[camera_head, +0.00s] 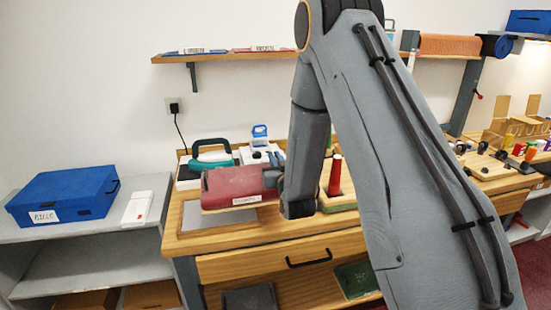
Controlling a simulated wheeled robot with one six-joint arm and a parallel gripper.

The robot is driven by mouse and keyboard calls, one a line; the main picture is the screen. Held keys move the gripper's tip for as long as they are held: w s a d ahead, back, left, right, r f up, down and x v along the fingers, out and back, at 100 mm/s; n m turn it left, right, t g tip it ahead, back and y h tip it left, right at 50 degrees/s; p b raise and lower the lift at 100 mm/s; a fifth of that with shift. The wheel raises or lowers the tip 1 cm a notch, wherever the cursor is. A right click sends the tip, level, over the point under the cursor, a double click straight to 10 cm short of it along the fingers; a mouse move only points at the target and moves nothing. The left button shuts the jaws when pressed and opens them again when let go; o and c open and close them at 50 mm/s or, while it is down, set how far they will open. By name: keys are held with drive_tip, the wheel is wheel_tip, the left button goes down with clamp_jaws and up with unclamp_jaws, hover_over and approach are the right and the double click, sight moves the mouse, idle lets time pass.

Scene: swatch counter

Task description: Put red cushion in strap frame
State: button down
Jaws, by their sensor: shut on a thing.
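The red cushion (232,184) is a flat, dark red block with a white label on its front face. It is held roughly level above the left part of the wooden counter. My gripper (275,182) is shut on its right end; the fingertips are partly hidden. Below the cushion, a flat grey panel with a pale wooden border (218,217) lies on the counter, partly covered from view. It may be the strap frame, but I cannot make out any straps. I cannot tell the exact gap between the cushion and this panel.
A red cylinder (335,176) stands in a wooden holder right of my gripper. A blue box (65,196) sits on the grey shelf at left. My arm hides the counter's middle.

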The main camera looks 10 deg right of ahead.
drive_tip(key=shift+f+b, duration=0.4)
drive_tip(key=shift+f, duration=0.15)
drive_tip(key=c, duration=1.8)
unclamp_jaws()
drive_tip(key=shift+c, duration=0.2)
